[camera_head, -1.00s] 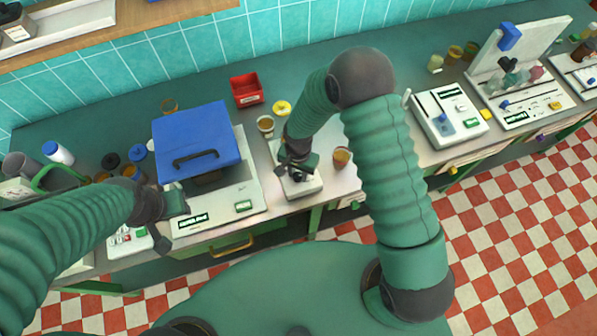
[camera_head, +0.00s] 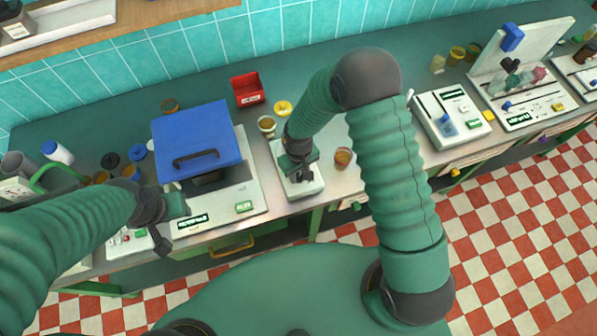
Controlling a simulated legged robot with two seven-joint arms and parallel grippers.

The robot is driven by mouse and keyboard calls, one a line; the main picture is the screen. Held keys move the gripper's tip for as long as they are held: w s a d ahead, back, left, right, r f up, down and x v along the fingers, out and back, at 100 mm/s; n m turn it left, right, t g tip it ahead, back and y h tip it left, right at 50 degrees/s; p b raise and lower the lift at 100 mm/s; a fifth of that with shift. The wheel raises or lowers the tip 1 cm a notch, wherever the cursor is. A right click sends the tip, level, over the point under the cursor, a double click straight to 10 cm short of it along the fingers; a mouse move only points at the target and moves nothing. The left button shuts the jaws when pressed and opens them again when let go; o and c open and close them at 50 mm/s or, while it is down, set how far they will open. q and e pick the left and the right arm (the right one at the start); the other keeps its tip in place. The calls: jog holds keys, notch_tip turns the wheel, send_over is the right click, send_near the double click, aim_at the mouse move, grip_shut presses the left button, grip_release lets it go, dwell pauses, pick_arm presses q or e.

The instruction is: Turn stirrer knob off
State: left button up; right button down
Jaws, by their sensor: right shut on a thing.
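The stirrer (camera_head: 314,186) is a small white device at the front edge of the bench, in the middle of the head view. My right gripper (camera_head: 302,175) points down over its top and is shut on the stirrer knob, which the dark fingers hide. I cannot tell how far the knob is turned. My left gripper (camera_head: 168,222) is open and empty in front of the white machine with the blue lid, apart from the stirrer.
The machine with the blue lid (camera_head: 196,138) stands left of the stirrer. A red bin (camera_head: 247,90), a yellow-topped pot (camera_head: 283,108) and a brown cup (camera_head: 343,158) are close by. More white devices (camera_head: 452,115) stand to the right.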

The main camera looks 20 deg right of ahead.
jog(key=n, duration=0.5)
jog(key=shift+r, duration=0.15)
jog(key=shift+w+n+p, duration=0.1)
jog(key=shift+n+p, duration=0.35)
jog(key=shift+n, duration=1.95)
jog(key=c, duration=1.4)
grip_release()
jog(key=shift+c, duration=0.2)
jog(key=o, duration=0.4)
jog(key=shift+d, duration=0.1)
jog(key=shift+c, duration=0.2)
